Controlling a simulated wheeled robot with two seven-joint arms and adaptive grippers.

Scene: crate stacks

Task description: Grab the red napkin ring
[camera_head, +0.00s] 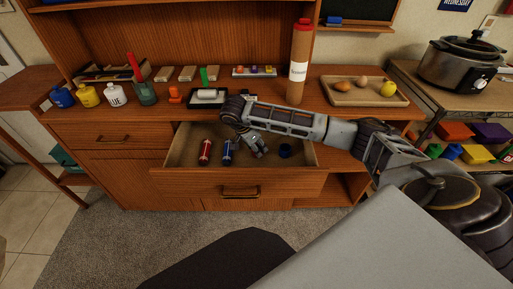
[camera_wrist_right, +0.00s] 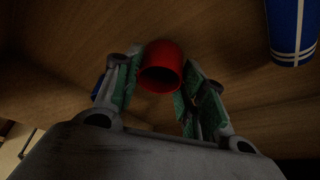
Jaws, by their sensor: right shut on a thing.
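The red napkin ring (camera_wrist_right: 161,66) shows in the right wrist view between the two green-padded fingers, with its open end facing the camera. My right gripper (camera_wrist_right: 157,88) is shut on it. In the head view my right gripper (camera_head: 257,149) reaches down into the open drawer (camera_head: 240,184), and I cannot make out the ring there. In the wrist view the wooden drawer bottom lies behind the ring; I cannot tell whether the ring touches it. My left gripper is not in view.
In the drawer lie a red cylinder (camera_head: 205,152), a blue striped cylinder (camera_head: 228,151), also in the wrist view (camera_wrist_right: 291,30), and a dark blue round object (camera_head: 285,151). The counter above holds bottles, a tall brown tube (camera_head: 299,50) and a wooden tray (camera_head: 340,99).

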